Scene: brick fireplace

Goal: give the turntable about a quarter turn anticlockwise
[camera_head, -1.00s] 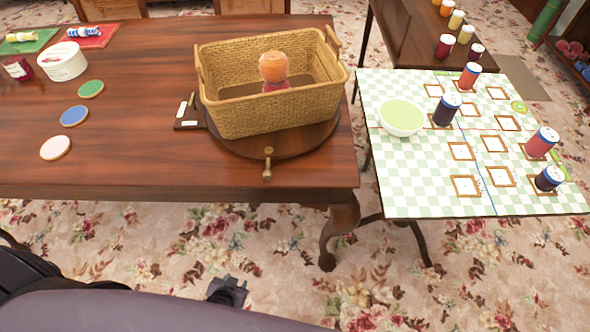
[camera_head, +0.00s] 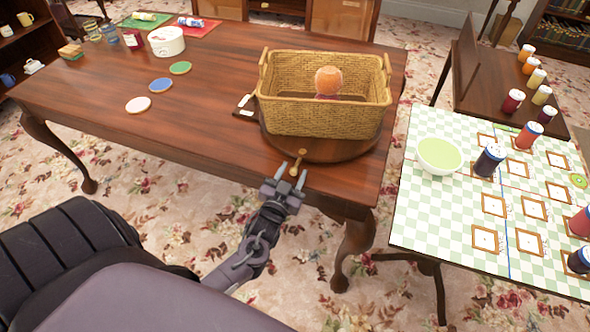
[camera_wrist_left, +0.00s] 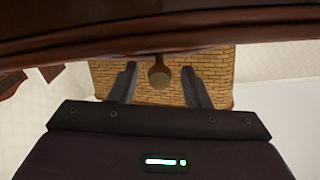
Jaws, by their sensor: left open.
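The turntable (camera_head: 334,153) is a round dark wooden disc near the right end of the brown table. A brass knobbed handle (camera_head: 299,157) sticks out from its near edge. A wicker basket (camera_head: 318,118) with an orange-topped object (camera_head: 328,80) inside stands on the disc. My left gripper (camera_head: 291,174) is open at the table's front edge, its fingertips close to the handle. In the left wrist view the handle (camera_wrist_left: 158,73) shows between the open fingers, with the basket (camera_wrist_left: 206,88) behind; contact cannot be told. My right gripper is out of view.
Coasters (camera_head: 161,85), a white tub (camera_head: 166,41) and jars stand on the left of the table (camera_head: 215,120). A checkered table (camera_head: 440,215) with a bowl and cans stands close on the right.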

